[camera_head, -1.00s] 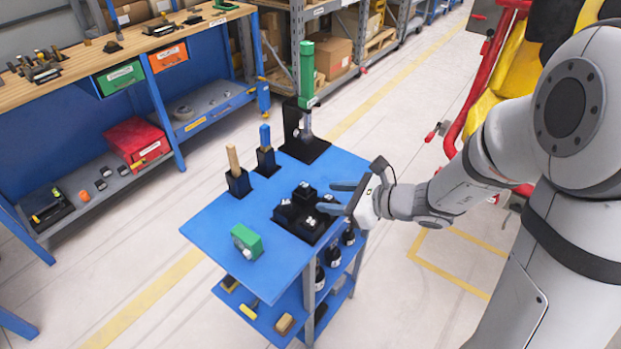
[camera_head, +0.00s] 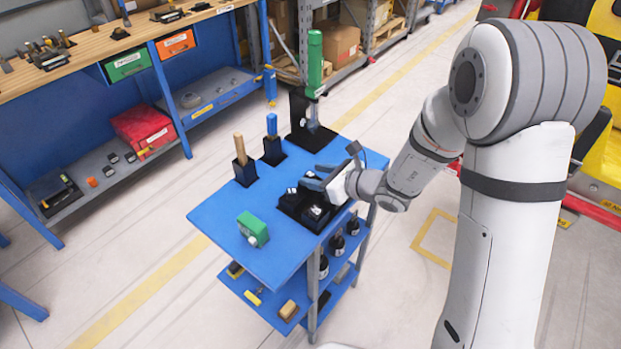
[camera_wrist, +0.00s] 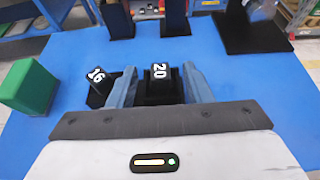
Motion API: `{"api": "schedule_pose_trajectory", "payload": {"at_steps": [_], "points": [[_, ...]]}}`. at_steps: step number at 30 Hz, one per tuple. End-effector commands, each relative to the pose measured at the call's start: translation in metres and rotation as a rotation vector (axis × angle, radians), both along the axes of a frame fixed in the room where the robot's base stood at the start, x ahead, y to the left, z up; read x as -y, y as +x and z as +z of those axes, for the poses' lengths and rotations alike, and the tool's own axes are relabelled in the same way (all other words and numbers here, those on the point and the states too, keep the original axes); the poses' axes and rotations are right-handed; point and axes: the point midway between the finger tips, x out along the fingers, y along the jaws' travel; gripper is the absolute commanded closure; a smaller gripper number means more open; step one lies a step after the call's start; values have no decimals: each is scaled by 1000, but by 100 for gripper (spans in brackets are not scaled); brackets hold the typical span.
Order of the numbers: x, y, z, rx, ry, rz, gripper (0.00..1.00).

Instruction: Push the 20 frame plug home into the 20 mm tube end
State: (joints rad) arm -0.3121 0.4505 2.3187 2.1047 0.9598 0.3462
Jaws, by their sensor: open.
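The 20 frame plug is a black block with a white "20" on its top (camera_wrist: 160,72), standing in the black holder (camera_head: 290,208) on the blue cart. In the wrist view it stands between my two fingers, with a gap on each side. My gripper (camera_wrist: 158,88) is open and holds nothing; in the head view it is over the holder (camera_head: 314,182), its fingers hiding part of it. A second black block marked "16" (camera_wrist: 97,76) sits left of my left finger. I cannot pick out the 20 mm tube end in either view.
A green block (camera_head: 252,229) lies at the cart's (camera_head: 225,213) near left. A wooden-handled tool (camera_head: 239,150), a blue-handled tool (camera_head: 272,126) and a tall green-handled tool (camera_head: 315,60) stand at its back. Yellow-and-red train parts (camera_head: 605,140) are at right.

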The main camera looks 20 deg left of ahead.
Motion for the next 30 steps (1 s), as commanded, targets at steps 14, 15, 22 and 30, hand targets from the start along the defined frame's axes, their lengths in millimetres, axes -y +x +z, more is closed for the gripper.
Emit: {"api": "schedule_pose_trajectory", "payload": {"at_steps": [14, 15, 22, 30], "points": [[1, 0, 0, 0, 0, -1, 84], [1, 0, 0, 0, 0, -1, 87], [1, 1, 0, 1, 0, -2, 100], [1, 1, 7, 2, 1, -1, 100]]}}
